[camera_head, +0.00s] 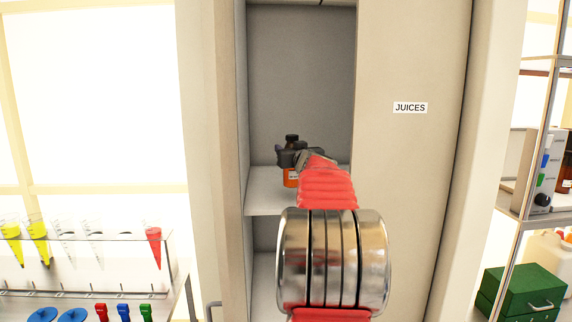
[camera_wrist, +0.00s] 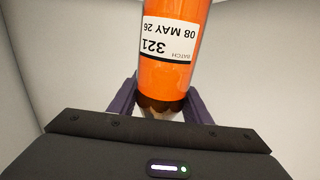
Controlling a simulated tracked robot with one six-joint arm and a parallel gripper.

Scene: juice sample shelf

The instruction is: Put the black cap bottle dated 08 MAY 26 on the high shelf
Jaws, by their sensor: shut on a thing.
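The bottle (camera_head: 291,179) has a black cap and an orange body. It is upright in the head view, inside the open cabinet. In the wrist view the bottle (camera_wrist: 175,75) shows a white label reading 08 MAY 26 and batch 321, upside down in the picture. My gripper (camera_head: 292,158) is shut on the bottle, with its dark fingers on both sides. The bottle is over the cabinet's upper visible shelf (camera_head: 265,201); I cannot tell whether its base touches the board. My arm hides the right part of that shelf.
A cabinet panel marked JUICES (camera_head: 410,107) stands to the right of the opening. A lower compartment (camera_head: 263,235) lies under the shelf. A rack with coloured cones (camera_head: 153,245) is at left. A green box (camera_head: 522,291) sits on the right rack.

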